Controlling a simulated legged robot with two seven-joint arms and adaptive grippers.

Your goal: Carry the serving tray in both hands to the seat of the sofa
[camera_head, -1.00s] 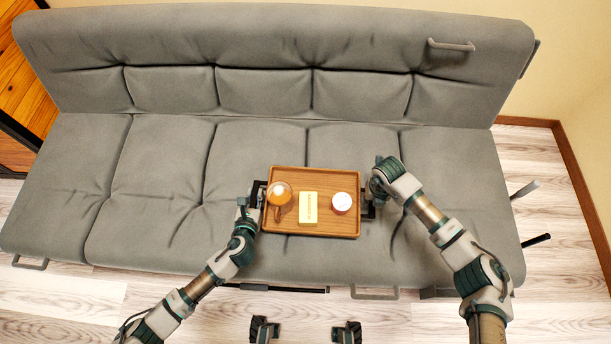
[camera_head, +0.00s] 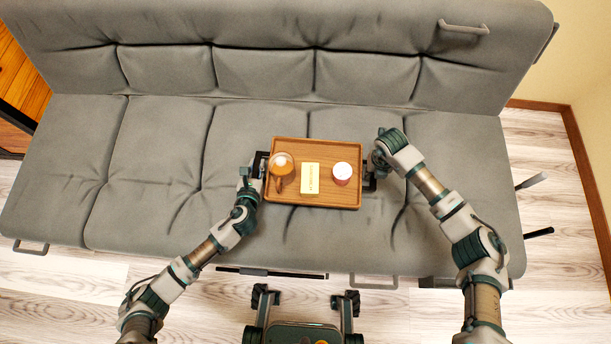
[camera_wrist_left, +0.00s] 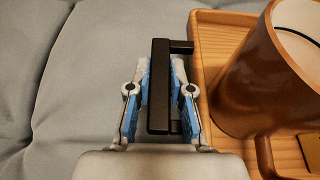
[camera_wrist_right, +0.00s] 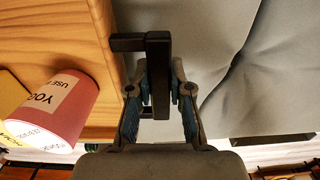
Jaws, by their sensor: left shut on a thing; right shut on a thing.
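The wooden serving tray (camera_head: 330,198) is over the middle of the grey sofa's seat (camera_head: 160,160) in the head view; I cannot tell whether it touches the cushion. It carries a brown mug (camera_head: 279,166) at left, a yellow box (camera_head: 310,178) in the middle and a red-and-white tub (camera_head: 342,173) at right. My left gripper (camera_wrist_left: 160,95) is shut on the tray's black left handle (camera_wrist_left: 158,70). My right gripper (camera_wrist_right: 160,95) is shut on the black right handle (camera_wrist_right: 157,60). The tray looks about level.
The sofa backrest (camera_head: 270,75) rises behind the seat. Free cushion lies left and right of the tray. A metal handle (camera_head: 463,27) sits on the backrest. A wooden cabinet (camera_head: 20,85) is at far left. Pale floor (camera_head: 570,220) shows at right and in front.

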